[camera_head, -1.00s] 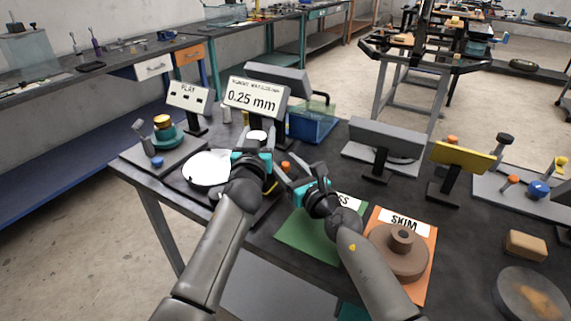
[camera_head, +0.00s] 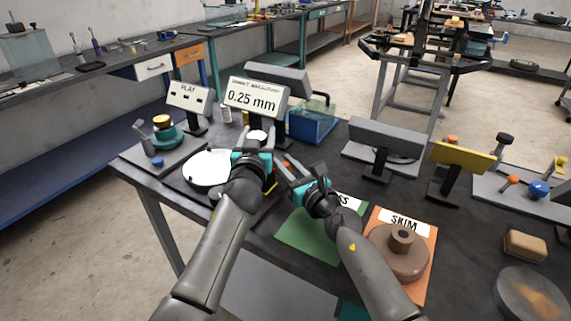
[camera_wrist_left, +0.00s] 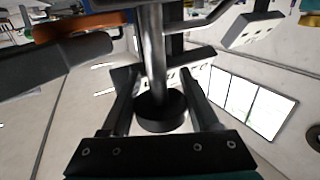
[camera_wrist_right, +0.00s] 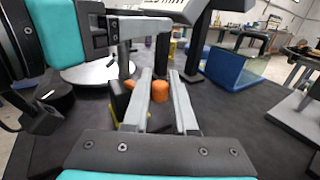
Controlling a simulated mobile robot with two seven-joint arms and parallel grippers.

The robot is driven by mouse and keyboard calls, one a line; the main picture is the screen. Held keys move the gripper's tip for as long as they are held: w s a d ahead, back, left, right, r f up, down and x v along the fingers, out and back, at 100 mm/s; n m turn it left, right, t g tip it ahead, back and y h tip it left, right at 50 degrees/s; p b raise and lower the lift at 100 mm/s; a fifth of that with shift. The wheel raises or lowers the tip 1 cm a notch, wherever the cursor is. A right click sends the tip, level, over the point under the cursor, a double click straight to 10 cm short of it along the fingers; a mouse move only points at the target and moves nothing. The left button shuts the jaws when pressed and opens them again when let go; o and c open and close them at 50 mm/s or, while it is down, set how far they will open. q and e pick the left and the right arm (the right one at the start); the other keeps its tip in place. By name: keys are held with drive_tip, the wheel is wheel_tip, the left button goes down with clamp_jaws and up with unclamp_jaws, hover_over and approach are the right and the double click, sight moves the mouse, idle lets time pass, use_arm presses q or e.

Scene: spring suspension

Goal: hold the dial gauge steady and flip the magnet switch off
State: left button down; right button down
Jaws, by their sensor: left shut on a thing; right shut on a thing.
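My left gripper (camera_head: 262,145) is over the dark fixture beside the pale disc. In the left wrist view its fingers are shut on the dial gauge (camera_wrist_left: 160,112), a black round body, beside a shiny metal post (camera_wrist_left: 152,50). The gauge's face is not visible there. My right gripper (camera_head: 287,166) is lower and to the right. In the right wrist view its fingertips (camera_wrist_right: 161,85) are closed around the orange magnet switch (camera_wrist_right: 160,91), near a yellow-and-black base (camera_wrist_right: 120,100). The exact finger contact is hard to see.
The pale disc (camera_head: 205,168) lies left of my grippers. A display (camera_head: 253,98) behind them reads 0.25 mm. A blue bin (camera_head: 312,125) stands at the back. A green mat (camera_head: 300,238) and an orange SKIM mat with a brown hub (camera_head: 400,252) lie in front and right.

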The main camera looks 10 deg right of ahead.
drive_tip(key=shift+s+a+r+m+t+h, duration=0.15)
drive_tip(key=shift+a+m+t+h, duration=0.2)
drive_tip(key=shift+h, duration=0.25)
drive_tip(key=shift+s+d+m+h, duration=0.15)
drive_tip(key=shift+d+m+h, duration=0.05)
drive_tip(key=shift+m+h, duration=0.3)
drive_tip(key=c, duration=0.7)
unclamp_jaws()
drive_tip(key=shift+d, duration=0.1)
drive_tip(key=v, duration=1.2)
drive_tip(key=shift+f, duration=0.2)
